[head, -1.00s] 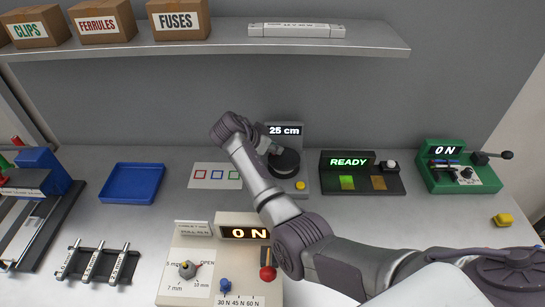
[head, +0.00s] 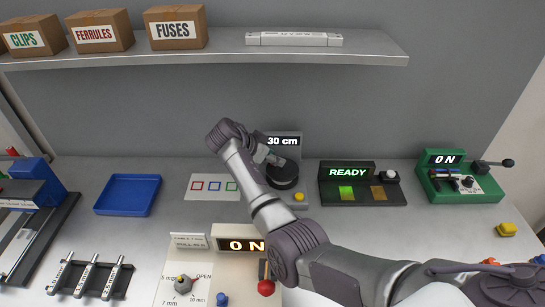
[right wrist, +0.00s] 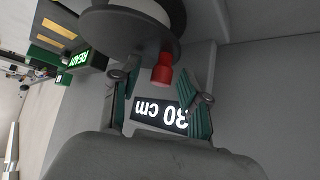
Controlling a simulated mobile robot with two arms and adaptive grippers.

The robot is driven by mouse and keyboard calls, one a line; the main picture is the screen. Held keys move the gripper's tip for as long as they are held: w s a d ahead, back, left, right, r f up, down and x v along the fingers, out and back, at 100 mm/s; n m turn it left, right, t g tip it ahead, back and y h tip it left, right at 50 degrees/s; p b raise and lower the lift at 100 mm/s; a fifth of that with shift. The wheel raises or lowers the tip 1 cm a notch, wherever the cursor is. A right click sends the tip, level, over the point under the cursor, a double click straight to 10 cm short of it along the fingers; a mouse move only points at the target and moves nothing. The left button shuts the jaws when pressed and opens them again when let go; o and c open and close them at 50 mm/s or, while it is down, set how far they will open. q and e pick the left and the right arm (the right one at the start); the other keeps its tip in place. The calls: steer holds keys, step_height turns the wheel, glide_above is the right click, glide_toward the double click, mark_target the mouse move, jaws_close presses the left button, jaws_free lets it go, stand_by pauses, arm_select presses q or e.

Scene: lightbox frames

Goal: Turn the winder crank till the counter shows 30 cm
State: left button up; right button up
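The winder has a dark round drum (head: 284,174) on a grey stand at the back of the bench. Its counter (head: 288,141) reads 30 cm, and the same counter appears upside down in the right wrist view (right wrist: 161,115). My right gripper (head: 270,158) is at the winder, partly hidden behind its own wrist in the head view. In the right wrist view, a red crank knob (right wrist: 162,70) shows between the spread fingers of the gripper (right wrist: 160,88), with gaps on both sides. My left gripper is not in view.
A yellow button (head: 299,197) is at the winder's base. Right of it stand a READY box (head: 348,172) and a green ON unit (head: 445,185). A blue tray (head: 128,195) and a card with coloured squares (head: 205,187) lie left. A shelf (head: 220,57) overhangs the back.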

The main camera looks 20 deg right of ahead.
steer(key=shift+a, duration=0.1)
steer(key=v, duration=1.2)
steer(key=shift+f, duration=0.1)
